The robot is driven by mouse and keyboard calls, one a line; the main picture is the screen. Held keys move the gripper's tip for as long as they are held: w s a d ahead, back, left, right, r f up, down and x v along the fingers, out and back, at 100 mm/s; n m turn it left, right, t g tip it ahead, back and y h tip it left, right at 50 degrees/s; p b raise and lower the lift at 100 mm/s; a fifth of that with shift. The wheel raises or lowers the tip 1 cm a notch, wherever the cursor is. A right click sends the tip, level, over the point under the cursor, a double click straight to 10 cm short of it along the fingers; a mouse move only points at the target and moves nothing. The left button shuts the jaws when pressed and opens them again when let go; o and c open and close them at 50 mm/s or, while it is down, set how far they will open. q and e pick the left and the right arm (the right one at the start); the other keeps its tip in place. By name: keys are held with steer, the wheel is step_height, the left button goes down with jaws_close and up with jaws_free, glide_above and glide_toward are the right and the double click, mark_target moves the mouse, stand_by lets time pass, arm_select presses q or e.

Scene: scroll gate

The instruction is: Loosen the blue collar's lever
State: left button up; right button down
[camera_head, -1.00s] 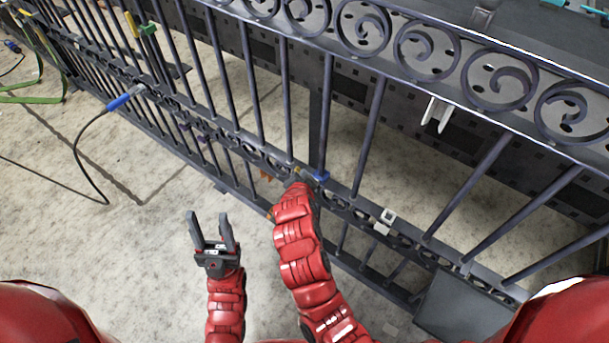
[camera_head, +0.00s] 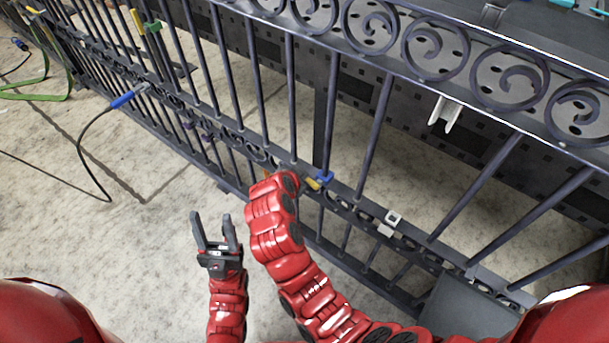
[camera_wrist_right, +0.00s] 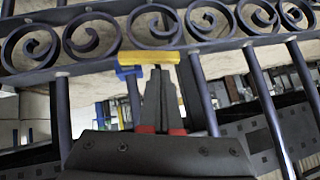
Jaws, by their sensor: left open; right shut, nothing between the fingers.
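The blue collar (camera_head: 324,177) sits on an upright bar of the dark gate, just above the lower rail. Its yellow lever (camera_head: 312,184) points to the left and slightly down. In the right wrist view the blue collar (camera_wrist_right: 128,72) is partly hidden behind the yellow lever (camera_wrist_right: 149,57), which lies sideways. My right gripper (camera_wrist_right: 160,72) is shut and empty, with its tips just under the lever; I cannot tell whether they touch. In the head view my right arm hides it. My left gripper (camera_head: 216,222) is open and empty, in front of the gate.
The gate's bars and scroll rail (camera_head: 435,55) stand close ahead. A green collar with a yellow lever (camera_head: 150,27) is farther left. A blue-handled cable (camera_head: 122,100) reaches the lower rail. White clips (camera_head: 446,113) (camera_head: 391,220) are on the right.

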steer(key=shift+w+a+f+b, duration=0.15)
steer(key=shift+a+f+b, duration=0.1)
steer(key=shift+b, duration=0.2)
stand_by(0.4)
